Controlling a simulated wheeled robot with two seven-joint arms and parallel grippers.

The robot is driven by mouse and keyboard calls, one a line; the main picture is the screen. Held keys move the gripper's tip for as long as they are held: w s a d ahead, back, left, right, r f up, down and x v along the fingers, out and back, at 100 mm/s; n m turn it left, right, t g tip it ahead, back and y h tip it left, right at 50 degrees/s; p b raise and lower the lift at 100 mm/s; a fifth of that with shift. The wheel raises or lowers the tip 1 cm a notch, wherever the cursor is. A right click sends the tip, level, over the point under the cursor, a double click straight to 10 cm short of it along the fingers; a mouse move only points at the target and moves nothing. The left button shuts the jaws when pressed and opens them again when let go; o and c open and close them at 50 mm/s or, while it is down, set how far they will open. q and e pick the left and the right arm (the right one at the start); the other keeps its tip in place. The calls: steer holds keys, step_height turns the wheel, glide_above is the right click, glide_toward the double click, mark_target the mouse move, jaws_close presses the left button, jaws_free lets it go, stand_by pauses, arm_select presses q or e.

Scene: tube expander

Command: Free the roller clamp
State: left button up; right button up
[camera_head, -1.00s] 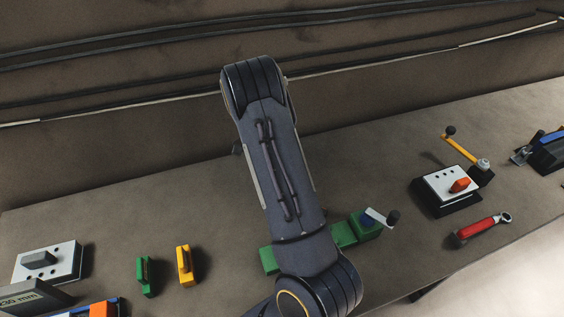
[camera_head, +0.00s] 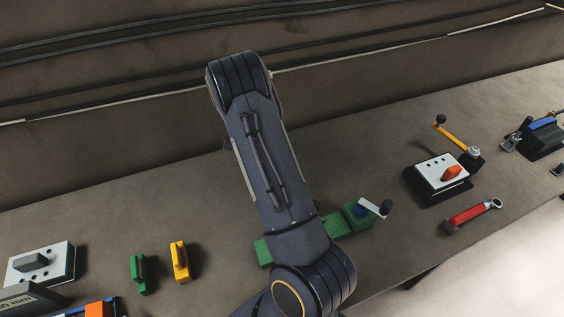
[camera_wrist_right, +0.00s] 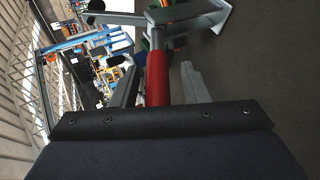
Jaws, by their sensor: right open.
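In the right wrist view my right gripper (camera_wrist_right: 160,85) is open. A red bar-shaped handle (camera_wrist_right: 156,78) stands between its two fingers, closer to the left one. The handle joins a grey metal frame (camera_wrist_right: 190,14) at the top. I cannot tell whether either finger touches it, or whether it belongs to the roller clamp. In the head view one of my arms crosses the middle of the bench, and no fingertips show there. Behind that arm is a green device (camera_head: 357,216) with a crank (camera_head: 374,208), partly hidden. My left gripper is not in view.
On the bench are a white-topped block with an orange knob (camera_head: 452,173), a yellow lever (camera_head: 456,136), a red-handled wrench (camera_head: 472,213) and a blue-topped device (camera_head: 545,135). Green (camera_head: 138,273) and yellow (camera_head: 179,261) pieces stand left, by a white-topped block (camera_head: 55,270). Bench behind is clear.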

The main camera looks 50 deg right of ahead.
steer(key=v, duration=0.7)
steer(key=shift+w+r+b, duration=0.2)
steer(key=shift+w+b, duration=0.1)
steer(key=shift+b, duration=0.15)
